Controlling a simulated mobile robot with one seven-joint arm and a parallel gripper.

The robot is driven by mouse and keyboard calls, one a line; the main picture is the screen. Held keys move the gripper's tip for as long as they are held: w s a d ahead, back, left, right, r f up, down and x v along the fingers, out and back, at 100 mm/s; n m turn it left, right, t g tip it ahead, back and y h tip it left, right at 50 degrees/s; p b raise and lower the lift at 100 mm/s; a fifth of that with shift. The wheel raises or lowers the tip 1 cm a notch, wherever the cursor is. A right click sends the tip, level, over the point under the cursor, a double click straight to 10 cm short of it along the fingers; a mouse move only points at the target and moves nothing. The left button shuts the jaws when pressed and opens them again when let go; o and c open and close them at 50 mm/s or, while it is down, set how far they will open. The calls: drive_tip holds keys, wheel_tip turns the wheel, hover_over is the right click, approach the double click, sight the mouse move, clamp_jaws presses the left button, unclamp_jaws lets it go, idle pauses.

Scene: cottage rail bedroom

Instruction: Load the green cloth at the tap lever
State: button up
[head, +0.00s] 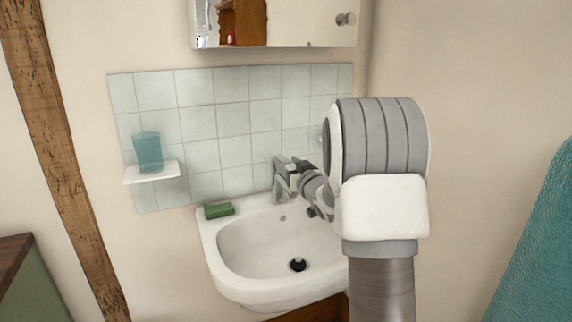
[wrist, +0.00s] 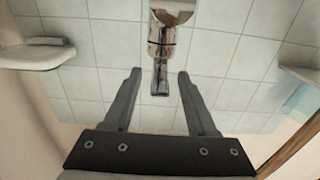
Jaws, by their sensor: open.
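The chrome tap (head: 281,182) stands at the back of the white basin. In the wrist view the tap (wrist: 170,12) is at the top, and its lever (wrist: 160,78) points down between my fingers. My gripper (wrist: 159,75) is open, one finger on each side of the lever, with a visible gap on both sides. In the head view my arm hides most of the gripper. I see no clear green cloth; a green block (head: 219,211) lies on the basin's left rim, and a teal textured cloth (head: 540,250) shows at the right edge.
The white basin (head: 235,275) is empty, its right side hidden by my arm. A small shelf (head: 152,173) holds a blue cup (head: 148,150) at left. A mirror cabinet (head: 290,22) hangs above the tiles. Another white ledge (wrist: 38,56) shows left in the wrist view.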

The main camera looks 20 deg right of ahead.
drive_tip(key=shift+w, duration=0.7)
drive_tip(key=shift+c, duration=0.3)
clamp_jaws()
idle(0.8)
